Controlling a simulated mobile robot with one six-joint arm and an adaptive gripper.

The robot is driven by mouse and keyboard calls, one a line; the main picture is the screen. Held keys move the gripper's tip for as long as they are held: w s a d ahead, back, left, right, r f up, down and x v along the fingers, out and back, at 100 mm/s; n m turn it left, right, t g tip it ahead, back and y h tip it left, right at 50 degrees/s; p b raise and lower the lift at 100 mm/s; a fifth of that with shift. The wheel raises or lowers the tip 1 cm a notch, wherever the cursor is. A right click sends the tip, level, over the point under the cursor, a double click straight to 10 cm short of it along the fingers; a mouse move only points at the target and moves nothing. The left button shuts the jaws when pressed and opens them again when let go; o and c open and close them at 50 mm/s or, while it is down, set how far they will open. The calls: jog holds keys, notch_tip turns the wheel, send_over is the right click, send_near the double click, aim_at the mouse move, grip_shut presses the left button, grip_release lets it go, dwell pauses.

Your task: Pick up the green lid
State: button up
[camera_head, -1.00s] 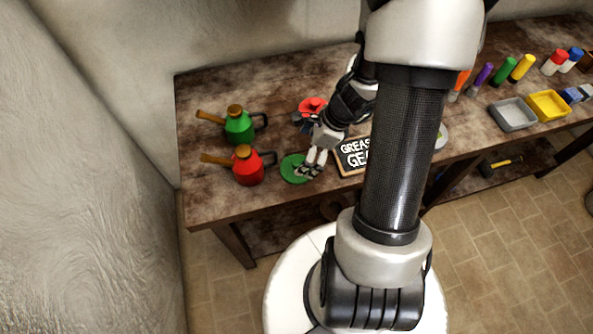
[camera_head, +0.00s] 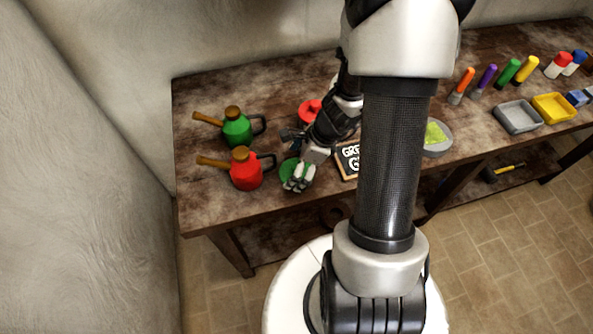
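The green lid (camera_head: 287,168) is near the front edge of the wooden workbench, right of the red oil can. Its left and upper parts show; my gripper covers the rest. My gripper (camera_head: 297,186) is over the lid's right and front side, with its pale fingers pointing down and toward the front edge. I cannot tell whether the fingers touch the lid or have closed on it, or whether the lid is lifted.
A red oil can (camera_head: 246,174) and a green oil can (camera_head: 237,130) stand left of the lid. A red round thing (camera_head: 309,112) is behind my gripper. A dark lettered sign (camera_head: 348,161) is close on the right. Bare bench (camera_head: 215,205) lies front left.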

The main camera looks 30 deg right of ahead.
jog(key=c, duration=0.8)
jog(key=shift+s, duration=0.15)
jog(key=shift+c, duration=1.2)
